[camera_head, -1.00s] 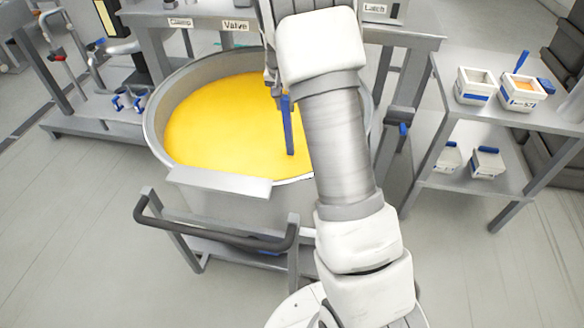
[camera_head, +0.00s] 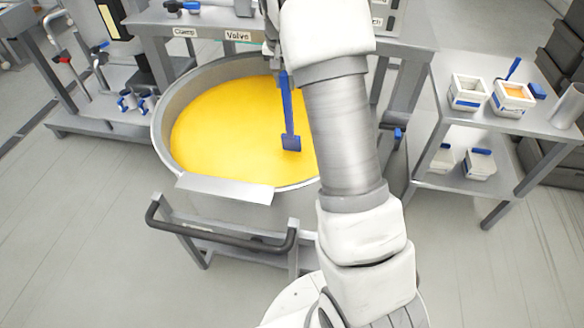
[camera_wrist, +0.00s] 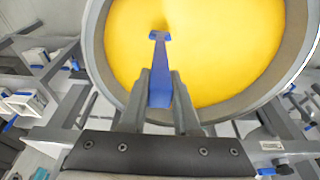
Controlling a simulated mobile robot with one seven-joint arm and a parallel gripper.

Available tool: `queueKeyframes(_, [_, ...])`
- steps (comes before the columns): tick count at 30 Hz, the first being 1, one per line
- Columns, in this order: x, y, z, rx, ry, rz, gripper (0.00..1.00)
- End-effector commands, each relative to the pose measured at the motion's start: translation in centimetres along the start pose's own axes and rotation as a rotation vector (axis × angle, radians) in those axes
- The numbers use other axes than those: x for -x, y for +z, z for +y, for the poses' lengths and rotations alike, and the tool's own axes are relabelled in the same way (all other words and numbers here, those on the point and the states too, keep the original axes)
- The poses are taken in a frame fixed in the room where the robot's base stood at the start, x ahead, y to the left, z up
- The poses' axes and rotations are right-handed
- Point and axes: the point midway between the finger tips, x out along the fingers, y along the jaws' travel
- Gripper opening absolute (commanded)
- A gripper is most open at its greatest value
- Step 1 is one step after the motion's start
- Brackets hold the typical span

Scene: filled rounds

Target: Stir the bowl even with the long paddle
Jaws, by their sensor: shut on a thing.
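A large grey bowl (camera_head: 161,132) holds a yellow filling (camera_head: 225,125) that looks one even colour. My gripper is shut on a long blue paddle (camera_head: 288,115). In the wrist view the gripper (camera_wrist: 161,95) has its two fingers on either side of the paddle (camera_wrist: 160,65). The paddle slants down over the right part of the bowl, with its wide flat end (camera_head: 291,143) in view and seemingly at or just above the filling. I cannot tell whether it touches. My arm hides the bowl's right side.
A frame with labels "Clamp" and "Valve" (camera_head: 237,36) stands behind the bowl. A side table (camera_head: 470,118) at right carries white tubs (camera_head: 512,97) and a grey cup (camera_head: 568,106). A dark handle bar (camera_head: 220,237) runs in front.

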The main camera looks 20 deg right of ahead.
Motion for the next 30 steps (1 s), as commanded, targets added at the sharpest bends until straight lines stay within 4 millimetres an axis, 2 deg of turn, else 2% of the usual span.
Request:
queueKeyframes(1, [1.1, -0.3, 0.0, 0.0, -0.001, 0.002, 0.0])
queueKeyframes(30, [12.5, -3.3, 0.0, 0.0, -0.001, 0.003, 0.0])
